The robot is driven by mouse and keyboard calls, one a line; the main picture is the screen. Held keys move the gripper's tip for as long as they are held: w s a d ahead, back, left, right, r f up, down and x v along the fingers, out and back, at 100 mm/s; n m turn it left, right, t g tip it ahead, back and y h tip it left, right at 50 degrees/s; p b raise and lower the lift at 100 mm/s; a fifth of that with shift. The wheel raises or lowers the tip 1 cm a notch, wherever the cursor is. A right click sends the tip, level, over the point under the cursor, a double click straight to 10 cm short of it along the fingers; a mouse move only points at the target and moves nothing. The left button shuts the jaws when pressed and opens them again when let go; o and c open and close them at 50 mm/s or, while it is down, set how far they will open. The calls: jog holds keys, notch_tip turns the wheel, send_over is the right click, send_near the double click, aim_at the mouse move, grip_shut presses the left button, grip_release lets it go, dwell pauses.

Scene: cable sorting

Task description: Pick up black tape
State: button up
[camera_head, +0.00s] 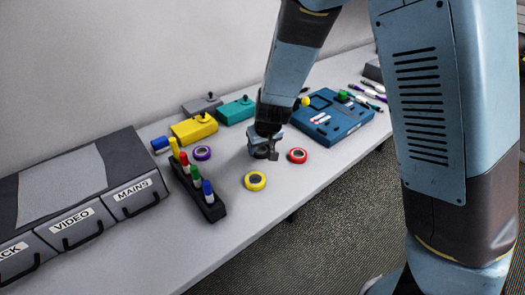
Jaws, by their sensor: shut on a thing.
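My gripper (264,151) is low over the middle of the grey table, between the purple tape and the red tape. It is shut on a dark roll at the table surface, which I take to be the black tape (259,154). The fingers hide much of the roll. I cannot tell whether it is clear of the table.
A red tape (298,156) is just right of my gripper, a yellow tape (255,181) in front, a purple tape (203,153) to the left. A black rack (209,208) holds coloured markers. Yellow (194,129), teal (236,111) and blue (331,116) boxes stand behind. Labelled drawers (77,227) fill the left.

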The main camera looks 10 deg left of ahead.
jog(key=shift+r, duration=0.1)
jog(key=shift+r, duration=0.85)
jog(key=s+d+r, duration=0.2)
jog(key=s+r, duration=0.3)
jog(key=s, duration=0.1)
jog(key=s+d+r, duration=0.3)
jog(key=s+r, duration=0.3)
jog(key=s, duration=0.1)
jog(key=shift+d, duration=0.3)
